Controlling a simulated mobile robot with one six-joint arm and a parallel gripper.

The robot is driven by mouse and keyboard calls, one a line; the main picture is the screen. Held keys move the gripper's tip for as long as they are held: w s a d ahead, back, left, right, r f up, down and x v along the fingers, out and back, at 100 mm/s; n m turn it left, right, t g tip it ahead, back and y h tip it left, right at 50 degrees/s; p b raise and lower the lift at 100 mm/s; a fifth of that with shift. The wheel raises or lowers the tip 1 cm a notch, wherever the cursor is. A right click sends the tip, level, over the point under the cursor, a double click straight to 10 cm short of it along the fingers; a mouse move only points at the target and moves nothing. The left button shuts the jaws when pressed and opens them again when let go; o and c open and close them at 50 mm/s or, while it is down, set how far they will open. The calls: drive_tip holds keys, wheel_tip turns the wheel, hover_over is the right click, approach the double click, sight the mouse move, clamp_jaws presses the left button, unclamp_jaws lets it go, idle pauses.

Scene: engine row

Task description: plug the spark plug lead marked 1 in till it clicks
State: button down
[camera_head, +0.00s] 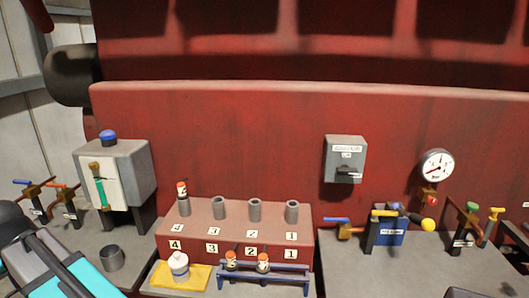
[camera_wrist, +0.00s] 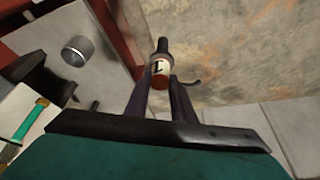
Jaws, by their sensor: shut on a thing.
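In the wrist view my gripper (camera_wrist: 161,82) is shut on a spark plug lead (camera_wrist: 161,66) with a dark boot, an orange part and a white label marked 1. The boot points away from my gripper, and the lead is clear of the sockets. The head view does not show my fingers or this lead. There, a red block (camera_head: 262,229) carries a row of grey tube sockets labelled 4, 3, 2, 1 from left to right. Socket 1 (camera_head: 292,212) at the right end is empty. A lead (camera_head: 182,188) stands in the leftmost socket.
A blue rack (camera_head: 236,283) holding two leads (camera_head: 231,261) stands before the block. A yellow cloth (camera_head: 197,282) bears a white pot (camera_head: 179,266).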

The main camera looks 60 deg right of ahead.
drive_tip(key=shift+s+d+m, duration=0.15)
drive_tip(key=shift+m, duration=0.45)
drive_tip(key=shift+s+d+m+h, duration=0.1)
drive_tip(key=shift+d+m+h, duration=0.55)
drive_tip(key=shift+m, duration=0.45)
drive_tip(key=s+d+r+m+g+h+p, duration=0.1)
drive_tip(key=s+d+r+m+g, duration=0.15)
drive_tip(key=d+m, duration=0.65)
drive_tip(key=s+d+r+m+g+h+p, duration=0.1)
drive_tip(key=s+d+r+m+g, duration=0.2)
drive_tip(key=d, duration=1.3)
drive_tip(key=s+d+r+m+g+h+p, duration=0.1)
drive_tip(key=s+d+r+m, duration=0.4)
drive_tip(key=d, duration=0.7)
drive_tip(key=s+d+r+m+y+p, duration=0.1)
drive_tip(key=s+d+r+m, duration=0.1)
drive_tip(key=s+d, duration=0.7)
drive_tip(key=s+d+r+m+g+y+p, duration=0.1)
drive_tip(key=s+d+r+m, duration=0.1)
drive_tip(key=s+d+m, duration=0.3)
drive_tip(key=s+d+r+m+g+y+p, duration=0.1)
drive_tip(key=s+d+r+m+p, duration=0.1)
drive_tip(key=s+d, duration=1.2)
drive_tip(key=s+r+m, duration=0.1)
drive_tip(key=s+m, duration=0.1)
drive_tip(key=s, duration=0.3)
drive_tip(key=shift+w+r, duration=0.1)
